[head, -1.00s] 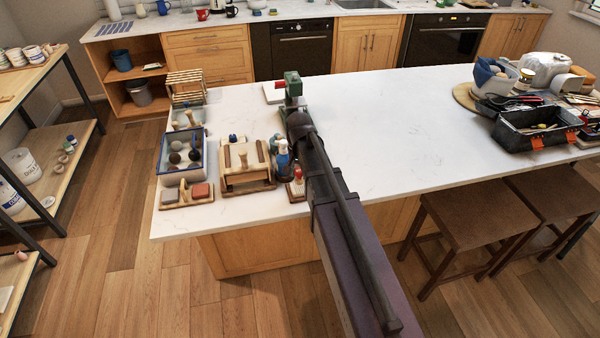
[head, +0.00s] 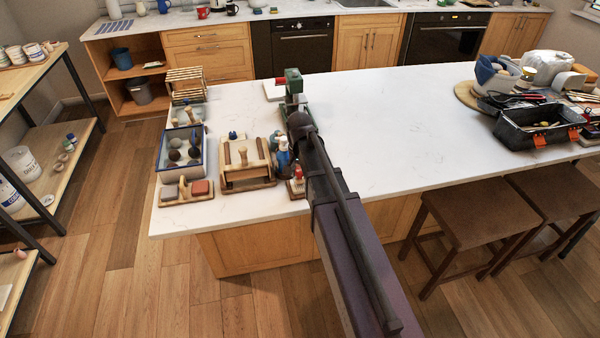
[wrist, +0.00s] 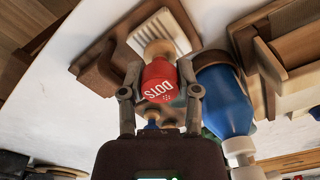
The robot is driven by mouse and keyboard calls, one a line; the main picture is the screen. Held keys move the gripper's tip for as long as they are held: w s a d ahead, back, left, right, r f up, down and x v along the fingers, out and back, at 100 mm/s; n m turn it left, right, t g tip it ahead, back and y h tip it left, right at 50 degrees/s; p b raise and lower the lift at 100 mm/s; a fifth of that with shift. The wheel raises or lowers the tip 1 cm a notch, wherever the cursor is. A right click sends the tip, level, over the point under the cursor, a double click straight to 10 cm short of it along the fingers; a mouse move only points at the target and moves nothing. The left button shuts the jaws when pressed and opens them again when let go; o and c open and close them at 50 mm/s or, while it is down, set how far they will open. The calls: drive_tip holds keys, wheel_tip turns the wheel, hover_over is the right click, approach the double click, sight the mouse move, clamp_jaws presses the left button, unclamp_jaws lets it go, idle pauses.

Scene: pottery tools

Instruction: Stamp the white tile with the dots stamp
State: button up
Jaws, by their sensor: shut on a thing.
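In the wrist view my gripper (wrist: 161,92) has its two fingers on either side of the red dots stamp (wrist: 157,76) and is shut on it. In the head view my arm hides most of the gripper. A white slab (head: 271,94) lies at the back of the counter, partly covered; I cannot tell for sure that it is the white tile.
A blue bottle (wrist: 225,100) stands close to the gripper; it also shows in the head view (head: 283,157). A wooden press (head: 245,163) and a blue-rimmed tray (head: 160,165) stand further left. The middle of the white counter (head: 410,130) is clear. A toolbox (head: 528,137) sits at the right.

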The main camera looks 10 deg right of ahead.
drive_tip(key=shift+f+b, duration=0.6)
idle(0.5)
drive_tip(key=shift+r, duration=0.1)
idle(0.5)
drive_tip(key=shift+r+p, duration=2.95)
drive_tip(key=shift+p, duration=0.1)
drive_tip(key=shift+f, duration=0.1)
drive_tip(key=shift+f+b, duration=2.35)
drive_tip(key=shift+b, duration=0.1)
drive_tip(key=shift+f+b, duration=0.6)
drive_tip(key=shift+r, duration=0.1)
drive_tip(key=shift+r+p, duration=2.95)
drive_tip(key=shift+p, duration=0.1)
